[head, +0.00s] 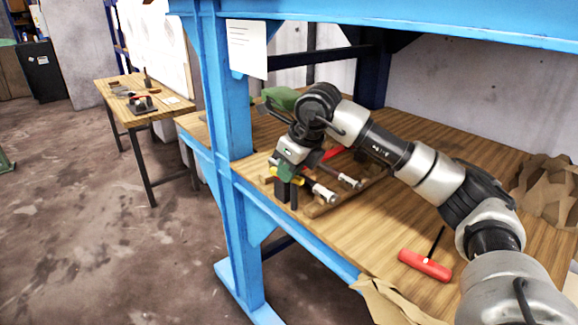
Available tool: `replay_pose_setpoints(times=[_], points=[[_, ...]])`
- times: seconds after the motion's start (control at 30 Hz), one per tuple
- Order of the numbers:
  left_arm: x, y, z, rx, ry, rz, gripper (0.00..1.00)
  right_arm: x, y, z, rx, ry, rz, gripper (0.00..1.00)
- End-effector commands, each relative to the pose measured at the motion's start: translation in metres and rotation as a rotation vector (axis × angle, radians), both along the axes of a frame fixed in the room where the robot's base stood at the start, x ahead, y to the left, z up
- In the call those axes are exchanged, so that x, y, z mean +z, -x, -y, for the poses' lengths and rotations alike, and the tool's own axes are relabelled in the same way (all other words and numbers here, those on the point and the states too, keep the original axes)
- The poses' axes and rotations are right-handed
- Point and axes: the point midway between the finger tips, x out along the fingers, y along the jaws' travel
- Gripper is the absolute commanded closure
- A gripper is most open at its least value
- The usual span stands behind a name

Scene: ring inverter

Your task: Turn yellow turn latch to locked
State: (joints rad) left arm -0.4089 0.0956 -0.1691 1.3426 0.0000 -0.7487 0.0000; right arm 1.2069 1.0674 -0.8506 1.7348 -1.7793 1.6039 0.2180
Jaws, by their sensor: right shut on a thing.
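My right gripper (287,192) reaches down from the right arm to the fixture at the near left of the workbench. It is shut on the yellow turn latch (273,170). Only small yellow parts of the latch show beside the dark fingers, so its turn angle cannot be told. The latch sits on a wooden fixture (320,209) with silver cylindrical parts (325,193) and a red part (333,152), partly hidden by my gripper and wrist. My left gripper is not in view.
A red-handled tool (425,265) lies on the workbench (390,235) at front right. Crumpled brown paper (545,190) lies at the right. A blue post (232,120) stands just left of the fixture. A green object (280,98) is behind my wrist.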

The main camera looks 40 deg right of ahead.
Motion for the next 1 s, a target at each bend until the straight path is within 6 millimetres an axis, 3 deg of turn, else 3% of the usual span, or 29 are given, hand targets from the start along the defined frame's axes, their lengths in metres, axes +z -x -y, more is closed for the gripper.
replay_pose_setpoints(times=[0.4,1.0], points=[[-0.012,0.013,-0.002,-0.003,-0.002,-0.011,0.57,0.0,-0.001,0.002,-0.23,0.0,-0.001,1.0],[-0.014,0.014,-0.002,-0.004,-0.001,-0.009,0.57,0.0,-0.001,0.003,-0.281,0.0,-0.002,1.0]])
